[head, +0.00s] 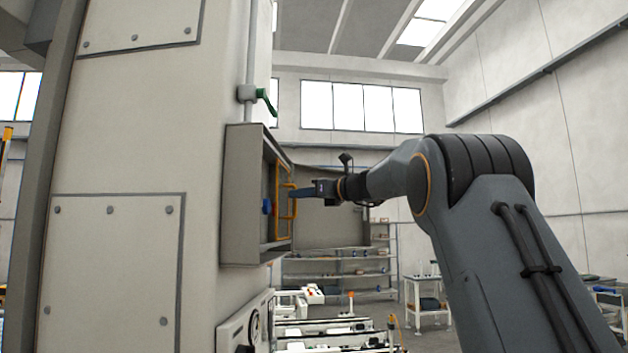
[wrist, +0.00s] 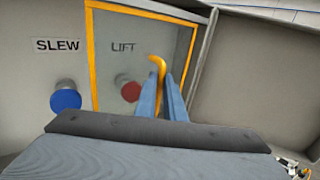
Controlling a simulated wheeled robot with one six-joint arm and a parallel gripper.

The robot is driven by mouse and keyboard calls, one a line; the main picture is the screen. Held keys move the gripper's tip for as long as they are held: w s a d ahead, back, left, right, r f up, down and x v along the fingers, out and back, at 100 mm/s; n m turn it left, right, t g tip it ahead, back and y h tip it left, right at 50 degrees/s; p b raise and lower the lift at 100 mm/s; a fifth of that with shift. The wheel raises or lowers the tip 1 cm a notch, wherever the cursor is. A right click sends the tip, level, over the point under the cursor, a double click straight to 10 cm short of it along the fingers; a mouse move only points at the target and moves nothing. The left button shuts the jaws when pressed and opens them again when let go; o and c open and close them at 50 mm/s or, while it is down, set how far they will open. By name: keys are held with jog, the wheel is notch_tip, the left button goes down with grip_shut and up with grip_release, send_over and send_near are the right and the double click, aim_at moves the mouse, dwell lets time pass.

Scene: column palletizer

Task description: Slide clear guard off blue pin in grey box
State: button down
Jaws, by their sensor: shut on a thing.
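The grey box (head: 239,195) is on the side of the pale machine column, its front open. Inside, in the wrist view, the blue pin (wrist: 66,99) sits under the label SLEW, and a red pin (wrist: 130,90) sits under LIFT. The clear guard (wrist: 93,50) has an orange frame and stands in front of the red pin. The blue pin is left of the frame, uncovered. My gripper (wrist: 164,95) is shut on the guard's orange handle (wrist: 157,63). My fingers hide the lower part of the handle and the frame's lower edge.
The box's grey door (head: 330,207) stands open to the right, close beside my gripper. A green lever (head: 266,101) is on a pipe above the box. A panel with a dial (head: 254,325) is below. Shelves (head: 335,275) stand farther back.

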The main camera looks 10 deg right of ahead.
jog(key=c, duration=1.8)
grip_release()
jog(key=shift+a, duration=0.1)
jog(key=shift+c, duration=0.2)
jog(key=b+v, duration=0.3)
jog(key=v, duration=0.5)
